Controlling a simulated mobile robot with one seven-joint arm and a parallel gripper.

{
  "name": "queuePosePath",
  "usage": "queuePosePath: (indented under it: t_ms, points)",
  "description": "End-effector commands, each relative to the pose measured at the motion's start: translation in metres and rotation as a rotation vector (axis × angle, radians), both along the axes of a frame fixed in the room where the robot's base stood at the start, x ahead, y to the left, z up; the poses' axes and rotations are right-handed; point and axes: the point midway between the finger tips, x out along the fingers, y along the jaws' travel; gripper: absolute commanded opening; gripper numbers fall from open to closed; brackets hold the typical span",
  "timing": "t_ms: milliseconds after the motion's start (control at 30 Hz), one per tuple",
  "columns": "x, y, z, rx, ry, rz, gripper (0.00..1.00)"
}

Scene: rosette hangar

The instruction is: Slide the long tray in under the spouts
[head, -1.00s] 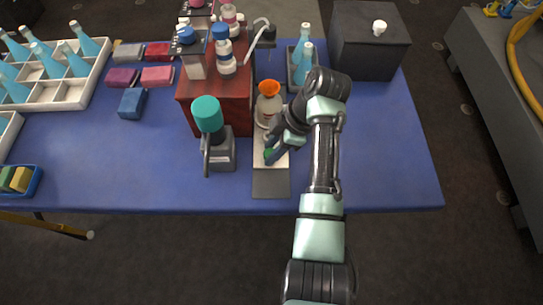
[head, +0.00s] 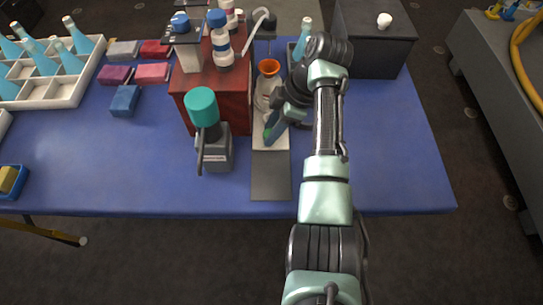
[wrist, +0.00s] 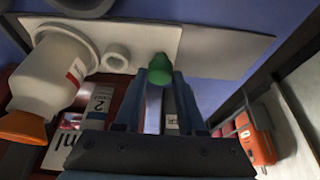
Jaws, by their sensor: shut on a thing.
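The long tray (head: 276,142) is a pale narrow board lying along a dark grey strip (head: 270,180) beside the red cabinet. It carries a white bottle with an orange funnel (head: 268,68) and, in the wrist view, a small white ring (wrist: 117,57). The wrist view also shows the pale board (wrist: 150,38). My gripper (wrist: 160,85) is shut on the green knob (wrist: 160,68) at the tray's near end; in the head view my gripper (head: 272,127) reaches down to it. A pale curved tube (head: 258,20), perhaps a spout, rises by the cabinet; its outlet is unclear.
The red cabinet (head: 222,103) bears several bottles. A grey device with a teal top (head: 203,108) stands left of the strip. A dark box (head: 372,50) stands at the back right. The blue table (head: 390,150) is clear at right.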

Motion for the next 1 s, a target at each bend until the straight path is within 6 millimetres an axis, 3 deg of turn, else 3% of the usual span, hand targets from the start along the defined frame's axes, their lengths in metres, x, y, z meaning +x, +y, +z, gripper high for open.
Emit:
queuePosePath:
  t_ms: [667,700,833,1000]
  points:
    - [0.020,-0.001,-0.001,-0.002,0.002,-0.002,0.03]
    - [0.020,-0.001,-0.001,-0.002,0.002,-0.002,0.44]
    - [0.020,-0.001,-0.001,-0.001,0.002,-0.001,0.65]
    - [0.020,-0.001,0.000,-0.001,0.000,-0.001,0.65]
